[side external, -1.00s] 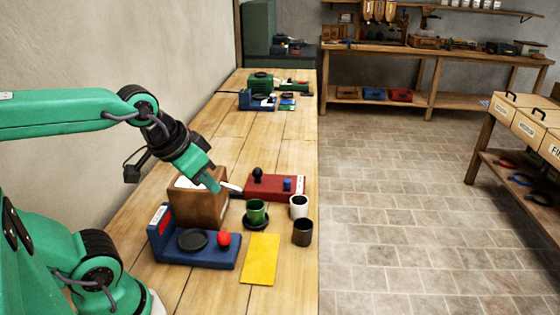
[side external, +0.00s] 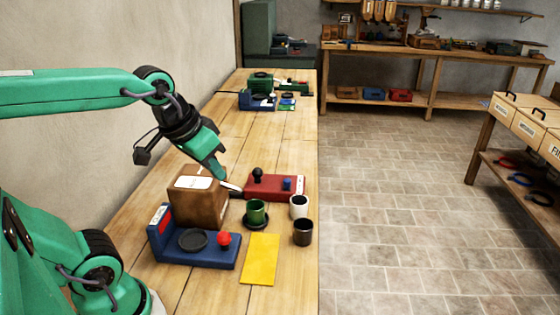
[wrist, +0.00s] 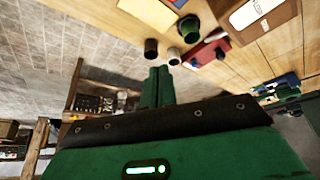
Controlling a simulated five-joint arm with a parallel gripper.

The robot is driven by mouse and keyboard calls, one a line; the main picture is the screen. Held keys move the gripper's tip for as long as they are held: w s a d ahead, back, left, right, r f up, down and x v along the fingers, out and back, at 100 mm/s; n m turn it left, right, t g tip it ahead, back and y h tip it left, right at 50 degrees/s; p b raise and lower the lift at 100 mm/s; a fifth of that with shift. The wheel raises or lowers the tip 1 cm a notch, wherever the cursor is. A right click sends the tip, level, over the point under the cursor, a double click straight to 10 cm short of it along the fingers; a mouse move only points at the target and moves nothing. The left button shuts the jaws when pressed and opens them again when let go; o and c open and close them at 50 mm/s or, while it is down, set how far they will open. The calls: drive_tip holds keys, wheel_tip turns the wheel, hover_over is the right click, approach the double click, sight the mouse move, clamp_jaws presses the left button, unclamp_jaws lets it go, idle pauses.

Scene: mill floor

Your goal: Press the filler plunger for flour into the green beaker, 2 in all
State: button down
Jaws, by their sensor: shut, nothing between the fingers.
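A brown box-shaped filler (side external: 197,205) with a white label on top and a pale spout (side external: 231,187) stands on the bench; I cannot read the label or make out a separate plunger. The green beaker (side external: 257,209) stands upright on a black saucer, right of the box and below the spout in the side view. It also shows in the wrist view (wrist: 188,27). My gripper (side external: 221,175) is shut and empty, above the box's right edge near the spout. Its closed fingers show in the wrist view (wrist: 158,78). I cannot tell whether it touches the box.
A blue base (side external: 196,253) with a black disc and red knob is in front. A white cup (side external: 299,207), a dark cup (side external: 302,232) and a yellow sheet (side external: 260,258) are nearby.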

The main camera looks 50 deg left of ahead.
drive_tip(key=w+a+r+n+g, duration=0.1)
drive_tip(key=w+a+r+n, duration=0.15)
drive_tip(key=w, duration=0.35)
drive_tip(key=n+g, duration=0.3)
drive_tip(key=n, duration=0.3)
hover_over(258, 169)
drive_tip(key=s+d, duration=0.2)
wheel_tip(258, 169, down, 6)
drive_tip(key=shift+f+y, duration=0.15)
drive_tip(key=shift+y, duration=0.15)
drive_tip(key=shift+w+f+m, duration=0.1)
drive_tip(key=shift+f+m, duration=0.05)
drive_tip(key=shift+m, duration=0.1)
drive_tip(key=f, duration=0.4)
drive_tip(key=w+a+f, duration=0.1)
drive_tip(key=f, duration=0.4)
drive_tip(key=a+f, duration=0.1)
drive_tip(key=f, duration=0.3)
drive_tip(key=shift+w+f, duration=0.2)
drive_tip(key=shift+f, duration=0.1)
